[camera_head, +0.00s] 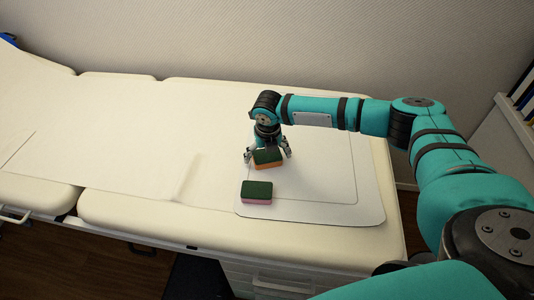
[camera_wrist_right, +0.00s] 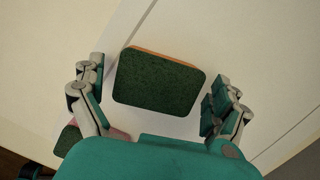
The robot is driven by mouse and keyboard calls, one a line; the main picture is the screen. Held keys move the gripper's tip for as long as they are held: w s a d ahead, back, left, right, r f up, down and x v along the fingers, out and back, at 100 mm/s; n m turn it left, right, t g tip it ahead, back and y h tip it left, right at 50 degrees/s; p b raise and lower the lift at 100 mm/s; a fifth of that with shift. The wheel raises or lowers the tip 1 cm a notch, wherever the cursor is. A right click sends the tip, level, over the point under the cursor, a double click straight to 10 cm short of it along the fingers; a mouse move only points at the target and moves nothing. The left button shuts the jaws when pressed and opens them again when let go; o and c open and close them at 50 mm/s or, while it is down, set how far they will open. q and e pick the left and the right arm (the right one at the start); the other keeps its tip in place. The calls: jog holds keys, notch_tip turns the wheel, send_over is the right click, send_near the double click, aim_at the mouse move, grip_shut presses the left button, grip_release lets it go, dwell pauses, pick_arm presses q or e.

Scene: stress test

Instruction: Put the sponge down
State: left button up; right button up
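A sponge with a dark green top and orange underside (camera_head: 268,158) is at the white mat (camera_head: 368,205) on the padded table. It also shows in the right wrist view (camera_wrist_right: 158,82), between my right gripper's fingers. My right gripper (camera_head: 268,153) points down over it, one finger on each side. In the wrist view its fingers (camera_wrist_right: 155,88) are spread, with a gap to the sponge on both sides. The sponge looks to rest on the mat, but its underside is hidden. A second sponge, green over pink (camera_head: 257,189), lies nearer on the mat. My left gripper is not in view.
The cream padded table (camera_head: 130,110) stretches left and is mostly clear, with a sheet edge across it. A wall (camera_head: 300,45) stands behind. Drawers (camera_head: 270,278) are below the front edge. A shelf with binders (camera_head: 522,90) is at the far right.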

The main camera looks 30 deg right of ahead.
aim_at(268, 159)
notch_tip(268, 159, up, 12)
jog(key=s, duration=0.2)
jog(key=shift+a+p, duration=0.4)
jog(key=shift+p, duration=0.05)
dwell(0.4)
